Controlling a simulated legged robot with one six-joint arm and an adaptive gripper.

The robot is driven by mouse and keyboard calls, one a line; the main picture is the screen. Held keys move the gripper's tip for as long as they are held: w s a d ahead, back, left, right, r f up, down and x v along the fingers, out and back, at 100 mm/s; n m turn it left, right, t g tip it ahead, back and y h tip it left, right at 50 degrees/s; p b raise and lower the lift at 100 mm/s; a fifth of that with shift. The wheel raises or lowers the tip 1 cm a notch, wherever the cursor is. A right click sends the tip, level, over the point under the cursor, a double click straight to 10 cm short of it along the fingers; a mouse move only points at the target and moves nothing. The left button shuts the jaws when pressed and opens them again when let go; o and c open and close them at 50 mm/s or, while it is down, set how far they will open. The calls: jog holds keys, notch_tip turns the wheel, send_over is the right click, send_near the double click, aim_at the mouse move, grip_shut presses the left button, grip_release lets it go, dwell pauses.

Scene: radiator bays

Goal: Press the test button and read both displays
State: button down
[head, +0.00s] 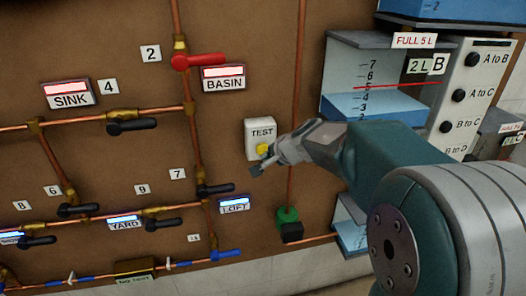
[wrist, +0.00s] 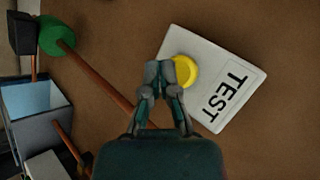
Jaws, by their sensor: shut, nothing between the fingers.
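The white TEST box (head: 259,131) is fixed to the brown board and bears a yellow round button (head: 263,149). In the wrist view the TEST box (wrist: 222,90) appears turned, with the yellow button (wrist: 186,71) beside my fingertips. The SINK display (head: 68,90) and BASIN display (head: 223,72) show red and white bars. The YARD display (head: 124,220) and LOFT display (head: 234,203) show blue and white bars.
Copper pipes with several black valve levers cross the board. A red lever (head: 199,61) is near BASIN, a blue lever (head: 226,254) below LOFT. A green knob (head: 287,215) is below the TEST box. Water tanks (head: 372,75) and a switch panel (head: 474,92) stand right.

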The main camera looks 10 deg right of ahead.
jog(key=shift+w, duration=0.15)
jog(key=shift+w+r, duration=0.1)
jog(key=shift+w, duration=0.15)
jog(key=shift+w, duration=0.5)
dwell(0.8)
jog(key=shift+s, duration=0.95)
jog(key=s, duration=0.5)
dwell(0.3)
dwell(0.5)
